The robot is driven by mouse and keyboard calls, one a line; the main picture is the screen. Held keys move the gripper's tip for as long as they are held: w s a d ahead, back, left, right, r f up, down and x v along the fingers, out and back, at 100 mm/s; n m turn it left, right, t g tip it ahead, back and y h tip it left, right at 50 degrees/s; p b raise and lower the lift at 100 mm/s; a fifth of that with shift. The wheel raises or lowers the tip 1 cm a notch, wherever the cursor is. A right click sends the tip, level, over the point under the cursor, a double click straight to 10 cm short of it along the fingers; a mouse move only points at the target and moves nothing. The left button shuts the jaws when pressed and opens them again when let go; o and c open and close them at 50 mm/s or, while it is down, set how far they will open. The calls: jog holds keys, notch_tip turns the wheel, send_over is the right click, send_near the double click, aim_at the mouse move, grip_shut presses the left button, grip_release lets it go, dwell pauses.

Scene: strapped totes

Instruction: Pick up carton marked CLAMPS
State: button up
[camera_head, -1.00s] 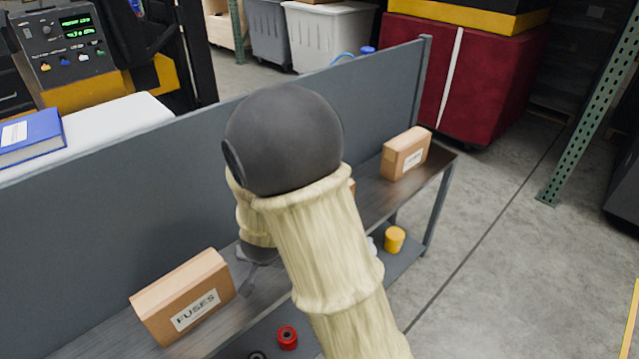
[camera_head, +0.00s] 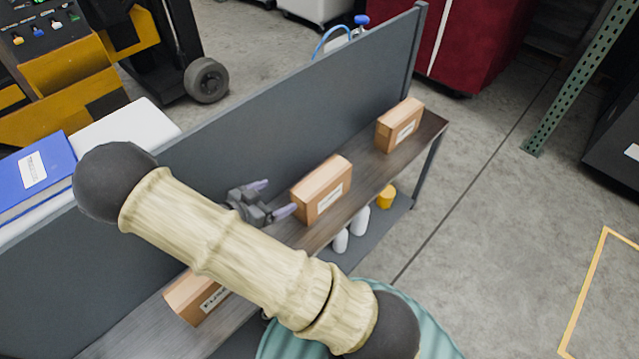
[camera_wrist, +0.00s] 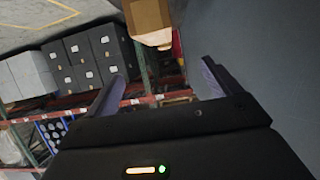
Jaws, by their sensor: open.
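Three brown cartons stand in a row on the narrow wooden shelf (camera_head: 255,262) along a grey panel. The middle carton (camera_head: 322,190) and the far-right carton (camera_head: 399,126) have white labels too small to read, so I cannot tell which is marked CLAMPS. The near-left carton (camera_head: 195,300), marked FUSES, is partly behind my arm. My gripper (camera_head: 272,199) is open and empty, just left of the middle carton, with its fingers toward that carton's left end. In the wrist view the open fingers (camera_wrist: 163,72) show, with a brown carton (camera_wrist: 147,14) at the top, beyond them.
The grey panel (camera_head: 290,105) rises behind the shelf, close to my gripper. White bottles (camera_head: 351,228) and a yellow container (camera_head: 386,196) stand on the lower shelf. A blue binder (camera_head: 35,172) lies beyond the panel. Open floor (camera_head: 490,215) is at the right.

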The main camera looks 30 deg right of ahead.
jog(key=shift+s+d, duration=0.1)
jog(key=shift+d, duration=0.05)
send_near(319, 179)
jog(key=x, duration=0.4)
jog(key=shift+w+d+f, duration=0.1)
jog(key=shift+w, duration=0.2)
jog(key=shift+d, duration=0.1)
jog(key=shift+d, duration=0.2)
jog(key=p+x, duration=0.1)
jog(key=x, duration=0.3)
jog(key=shift+s+d, duration=0.15)
jog(key=shift+d, duration=0.1)
jog(key=shift+d+f, duration=0.1)
